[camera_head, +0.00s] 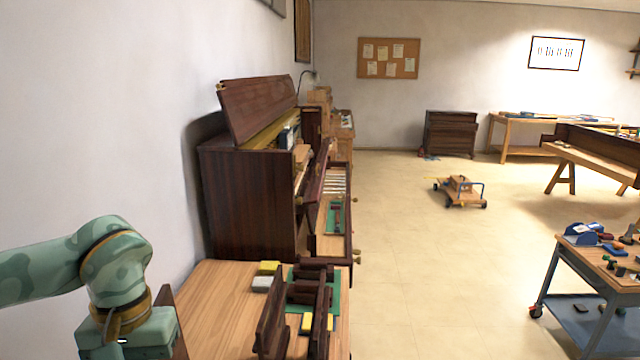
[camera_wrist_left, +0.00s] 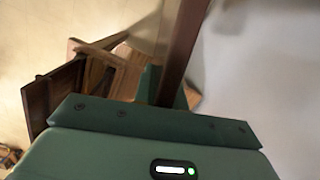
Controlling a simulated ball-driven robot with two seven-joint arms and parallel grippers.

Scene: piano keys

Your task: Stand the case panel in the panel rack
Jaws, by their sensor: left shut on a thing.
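The case panel (camera_wrist_left: 183,45) is a dark brown board, seen nearly edge-on, rising from between the fingers of my left gripper (camera_wrist_left: 160,88) in the left wrist view. My left gripper is shut on it. In the head view a dark strip of the panel (camera_head: 167,296) shows beside my left wrist at the lower left; the fingertips and most of the panel are hidden. The panel rack (camera_head: 272,326), with dark upright wooden slats, stands on the bench to the right, apart from the panel. It also appears to show at the left of the wrist view (camera_wrist_left: 50,95). My right gripper is not in view.
The light wooden bench (camera_head: 215,300) has bare room between my left arm and the rack. A yellow-and-grey block pair (camera_head: 266,275) and a green mat (camera_head: 334,293) lie by the rack. A dark upright piano (camera_head: 245,205) stands behind, and the wall is close on the left.

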